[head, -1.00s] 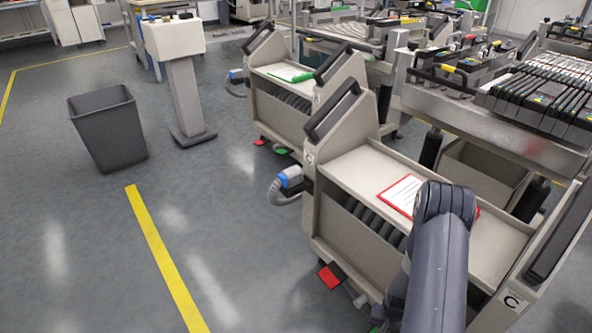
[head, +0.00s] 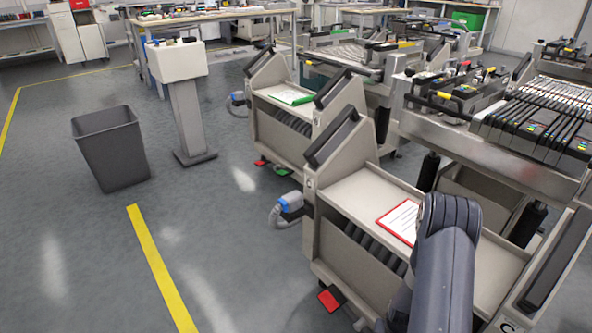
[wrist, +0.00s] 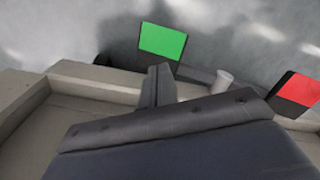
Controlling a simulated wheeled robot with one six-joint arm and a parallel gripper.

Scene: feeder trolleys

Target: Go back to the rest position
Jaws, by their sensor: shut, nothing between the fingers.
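My gripper (wrist: 158,84) shows in the wrist view as a dark, narrow pair of fingers, shut with nothing visible held, above the edge of a beige trolley. My dark grey arm (head: 445,262) rises at the lower right of the head view, in front of the nearest trolley (head: 333,222); the gripper itself is hidden there. Beyond the fingers in the wrist view are a green pedal (wrist: 163,41) and a red pedal (wrist: 296,91) near the floor.
A red-framed sheet (head: 398,220) lies on the nearest trolley's shelf. A second trolley (head: 285,130) with a green-framed sheet stands behind it. A grey bin (head: 110,150) and a pedestal (head: 187,115) stand left. The floor (head: 70,250) at lower left is clear.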

